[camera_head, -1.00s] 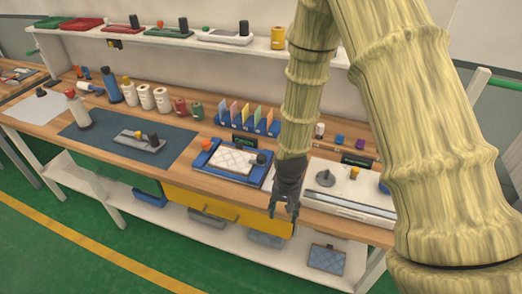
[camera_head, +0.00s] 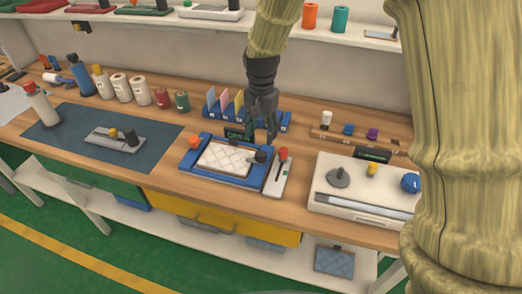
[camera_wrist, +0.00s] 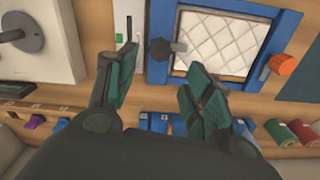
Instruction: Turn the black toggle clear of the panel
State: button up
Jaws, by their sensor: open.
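The black toggle (camera_head: 261,156) sits on the right side of the blue frame (camera_head: 208,176), beside the white quilted panel (camera_head: 225,159). In the wrist view the toggle (camera_wrist: 160,49) is a round black knob with a short grey arm reaching toward the panel (camera_wrist: 213,45). My gripper (camera_head: 261,136) is open and empty, pointing down just above and behind the toggle. In the wrist view its two dark green fingers (camera_wrist: 163,66) lie on either side of the toggle, nearer the camera. No contact shows. An orange knob (camera_head: 194,142) is at the frame's left side.
A narrow white plate (camera_head: 279,180) with a red knob stands right beside the frame. A white box (camera_head: 338,195) with grey, yellow and blue knobs is farther right. A rack of coloured cards (camera_head: 226,105) stands behind the frame. Bare wood lies in front.

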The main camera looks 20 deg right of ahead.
aim_at(261, 153)
jog(key=shift+f+p, duration=0.95)
jog(key=shift+f, duration=3.65)
jog(key=c, duration=1)
